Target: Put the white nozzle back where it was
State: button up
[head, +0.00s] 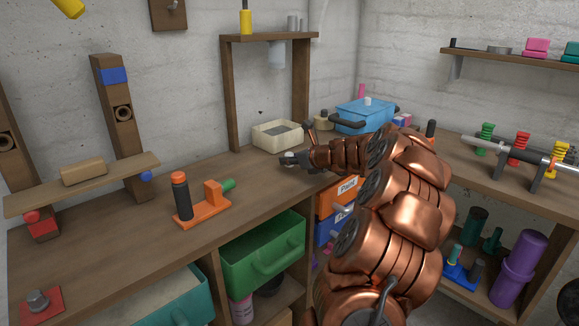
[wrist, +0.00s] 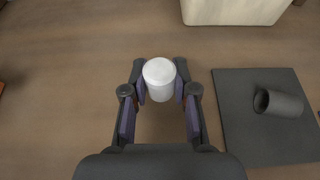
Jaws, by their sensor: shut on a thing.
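The white nozzle (wrist: 159,78), a short white cylinder with a round pale top, is between the two fingers of my gripper (wrist: 159,88) in the wrist view. The fingers are shut on its sides. It looks upright, over the brown bench top; I cannot tell whether it touches the wood. In the head view my gripper (head: 289,160) is low over the bench, in front of the cream bin. The nozzle cannot be made out clearly there.
The cream bin (head: 278,135) also shows in the wrist view (wrist: 235,12). A dark square mat (wrist: 240,140) with a grey tube (wrist: 278,103) lying on it is to the right. An orange stand (head: 203,214) is left. Bench around the nozzle is bare.

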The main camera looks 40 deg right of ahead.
jog(key=shift+f, duration=0.9)
jog(key=shift+f, duration=0.1)
jog(key=o, duration=0.9)
jog(key=shift+o, duration=0.2)
jog(key=v, duration=1.2)
jog(key=shift+p, duration=0.35)
jog(key=shift+a, duration=0.15)
